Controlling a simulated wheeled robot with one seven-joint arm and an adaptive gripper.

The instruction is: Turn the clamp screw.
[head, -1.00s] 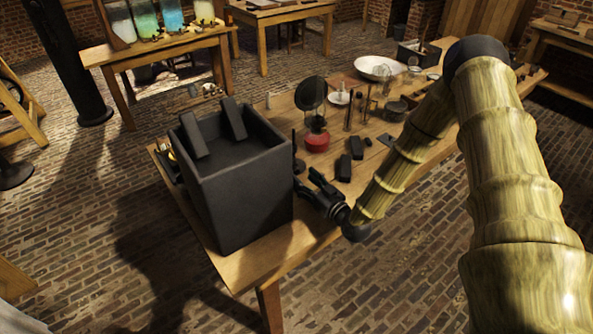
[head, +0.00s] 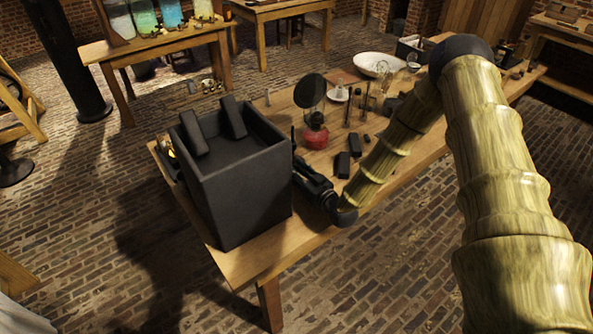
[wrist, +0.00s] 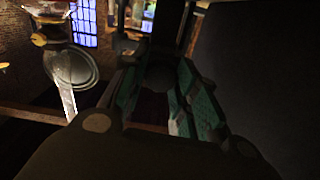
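I cannot pick out the clamp screw for certain in either view. A large black open-topped box (head: 240,195) stands on the near left end of the wooden table, with two dark bars (head: 233,117) rising at its top. My gripper (head: 302,170) is low beside the box's right side, and its tips are hard to make out there. In the wrist view my gripper (wrist: 160,95) shows its two fingers apart, with teal inner pads. A dark upright shape (wrist: 160,72) shows between or behind them; I cannot tell whether it is touched.
The table (head: 258,262) has a red-based lamp with a round dark disc (head: 313,95), small black blocks (head: 343,165) and a white basin (head: 379,65) beyond my gripper. A dark wall fills the right of the wrist view. Brick floor is open in front.

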